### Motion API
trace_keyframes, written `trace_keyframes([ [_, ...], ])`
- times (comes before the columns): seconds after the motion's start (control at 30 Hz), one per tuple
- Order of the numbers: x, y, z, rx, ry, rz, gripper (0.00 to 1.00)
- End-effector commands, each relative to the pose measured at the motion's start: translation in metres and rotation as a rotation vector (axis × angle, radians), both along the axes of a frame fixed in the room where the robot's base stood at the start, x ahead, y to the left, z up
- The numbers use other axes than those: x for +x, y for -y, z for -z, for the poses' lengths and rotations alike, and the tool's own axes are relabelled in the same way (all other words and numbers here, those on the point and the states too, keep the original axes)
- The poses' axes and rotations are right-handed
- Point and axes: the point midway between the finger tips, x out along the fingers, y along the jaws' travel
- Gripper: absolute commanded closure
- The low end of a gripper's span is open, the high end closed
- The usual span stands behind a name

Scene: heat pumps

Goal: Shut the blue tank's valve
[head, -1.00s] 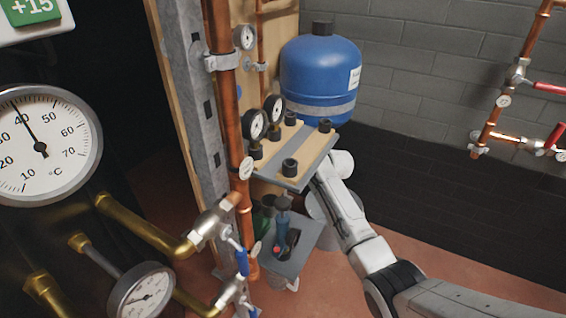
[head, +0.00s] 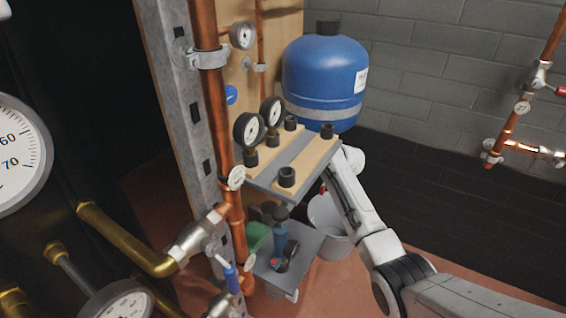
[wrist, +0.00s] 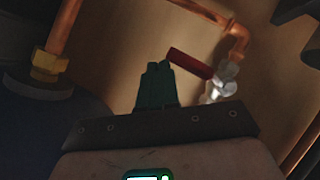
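The blue tank (head: 322,78) stands behind a small shelf in the head view; its valve does not show clearly there. In the wrist view a red lever (wrist: 190,63) sits on a silver valve body (wrist: 222,84) on copper pipe. A dark rounded surface at lower left, probably the tank (wrist: 45,125), carries a brass fitting (wrist: 48,66). My gripper (wrist: 157,68) points up in the wrist view with its dark fingers together. Its tips are just left of the lever's free end; I cannot tell whether they touch. The head view hides my gripper behind the shelf.
A shelf (head: 268,180) with gauges stands before the tank, with a lower tool platform (head: 305,250) beneath. A copper pipe (head: 210,110) rises at left. A bucket (head: 325,222) stands near my arm. Another copper pipe run (head: 510,125) is on the right wall.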

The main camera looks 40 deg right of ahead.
Motion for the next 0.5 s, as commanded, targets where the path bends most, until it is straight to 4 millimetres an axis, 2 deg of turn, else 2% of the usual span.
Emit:
trace_keyframes([
  [0.5,-0.0013,-0.0011,0.0061,0.018,-0.012,0.000,1.00],
])
